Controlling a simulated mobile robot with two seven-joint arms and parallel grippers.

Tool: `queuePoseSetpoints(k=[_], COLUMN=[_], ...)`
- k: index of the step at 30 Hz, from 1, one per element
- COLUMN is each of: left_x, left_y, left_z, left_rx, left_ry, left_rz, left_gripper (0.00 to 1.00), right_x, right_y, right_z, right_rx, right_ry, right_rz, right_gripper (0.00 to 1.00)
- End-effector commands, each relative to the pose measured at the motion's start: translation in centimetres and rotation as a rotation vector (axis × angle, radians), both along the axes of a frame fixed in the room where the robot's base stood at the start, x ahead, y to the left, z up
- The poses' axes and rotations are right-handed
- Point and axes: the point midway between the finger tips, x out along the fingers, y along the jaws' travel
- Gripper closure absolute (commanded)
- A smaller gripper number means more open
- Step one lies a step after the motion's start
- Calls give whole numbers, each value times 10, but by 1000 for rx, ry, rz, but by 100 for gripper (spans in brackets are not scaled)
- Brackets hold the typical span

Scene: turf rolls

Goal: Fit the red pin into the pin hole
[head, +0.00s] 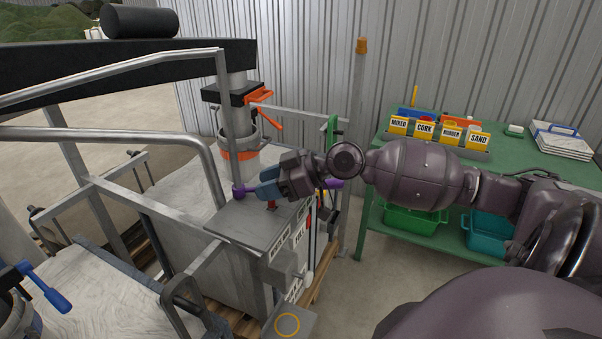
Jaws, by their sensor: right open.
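My right gripper (258,187) reaches in from the right over the grey top plate (240,232) of the machine. Its blue fingers are open and point left, close to a purple ball knob (238,192). I see nothing held between them. A small red piece (271,205) shows on the plate just below the fingers; it may be the red pin, but it is too small to tell. I cannot make out the pin hole. My left gripper is not in view.
Metal rails (215,130) frame the machine on the left. A post with an orange cap (361,46) stands behind my right arm. A green bench (550,172) at the right carries labelled bins (425,130) and stacked white sheets (558,142).

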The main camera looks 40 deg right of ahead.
Motion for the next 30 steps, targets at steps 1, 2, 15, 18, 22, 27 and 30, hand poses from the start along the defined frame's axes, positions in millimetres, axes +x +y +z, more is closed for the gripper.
queuePoseSetpoints(k=[1, 2, 15, 18, 22, 27, 30], left_x=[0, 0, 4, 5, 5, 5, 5], left_y=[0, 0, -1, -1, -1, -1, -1], left_z=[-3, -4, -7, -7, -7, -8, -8], left_rx=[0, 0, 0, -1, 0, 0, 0], left_ry=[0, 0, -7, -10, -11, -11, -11], left_rz=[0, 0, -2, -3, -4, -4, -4], left_gripper=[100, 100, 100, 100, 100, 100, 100], right_x=[-5, -8, -45, -53, -61, -67, -69], right_y=[-5, -8, -45, -53, -60, -67, -70], right_z=[0, 2, 25, 29, 35, 39, 35], right_rx=[-2, -3, 1, 0, 2, 1, 2], right_ry=[4, 3, 4, 2, 2, 1, 4], right_rz=[-2, -1, -2, -2, -1, 1, -10], right_gripper=[59, 59, 59, 59, 59, 59, 59])
